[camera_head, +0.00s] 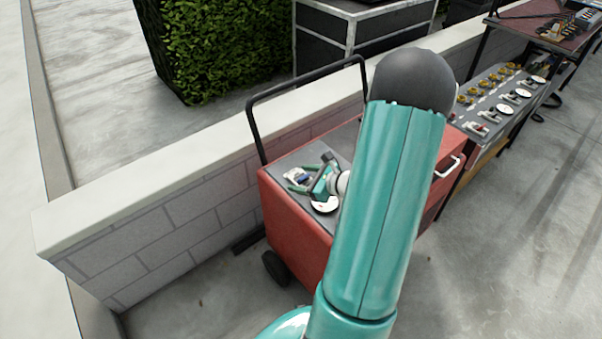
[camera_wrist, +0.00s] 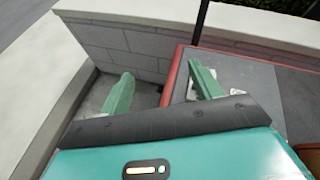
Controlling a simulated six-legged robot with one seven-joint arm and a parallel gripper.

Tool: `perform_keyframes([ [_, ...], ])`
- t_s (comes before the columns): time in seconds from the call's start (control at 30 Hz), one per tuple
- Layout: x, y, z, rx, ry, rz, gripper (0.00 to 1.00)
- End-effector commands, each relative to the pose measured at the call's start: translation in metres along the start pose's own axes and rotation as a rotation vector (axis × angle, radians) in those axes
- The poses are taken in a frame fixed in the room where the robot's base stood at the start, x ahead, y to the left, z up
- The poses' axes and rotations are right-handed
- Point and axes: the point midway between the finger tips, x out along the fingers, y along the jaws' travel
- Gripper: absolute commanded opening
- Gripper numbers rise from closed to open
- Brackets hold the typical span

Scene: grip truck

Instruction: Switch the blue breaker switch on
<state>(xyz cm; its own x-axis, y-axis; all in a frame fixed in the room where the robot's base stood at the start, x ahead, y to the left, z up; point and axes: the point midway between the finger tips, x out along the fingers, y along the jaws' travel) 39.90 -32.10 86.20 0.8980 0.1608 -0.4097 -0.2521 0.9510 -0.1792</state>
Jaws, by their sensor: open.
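A small blue breaker switch (camera_head: 304,179) on a whitish base sits on the grey top of the red cart in the head view. My gripper (camera_head: 300,180) is open over that cart top, right by the switch; I cannot tell whether it touches it. In the wrist view my gripper (camera_wrist: 162,86) shows two green fingers spread wide. The right finger is over the cart top and the left one shows against the ground beyond the cart edge. Whitish parts (camera_wrist: 234,92) show beside the right finger; the blue switch itself is not clearly seen there.
The red cart (camera_head: 291,236) has a black handle (camera_head: 308,85) and stands by a low block wall (camera_head: 190,225). A white disc (camera_head: 324,205) lies on its top. A grey panel with several yellow and white devices (camera_head: 500,98) stands to the right. Open pavement lies at right.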

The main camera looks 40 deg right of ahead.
Motion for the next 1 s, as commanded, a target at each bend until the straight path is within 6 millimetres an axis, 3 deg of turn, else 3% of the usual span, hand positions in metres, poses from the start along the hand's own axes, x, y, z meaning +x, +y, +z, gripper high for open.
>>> perform_keyframes([
  [0.03, -0.008, -0.013, -0.026, 0.090, 0.002, -0.069, 0.64],
  [0.1, -0.017, -0.028, -0.053, 0.187, 0.000, -0.152, 0.64],
  [0.27, -0.028, -0.044, -0.085, 0.303, -0.002, -0.255, 0.64],
  [0.47, -0.013, -0.050, -0.089, 0.315, -0.002, -0.266, 0.64],
  [1.0, 0.086, -0.076, -0.092, 0.313, -0.002, -0.265, 0.64],
])
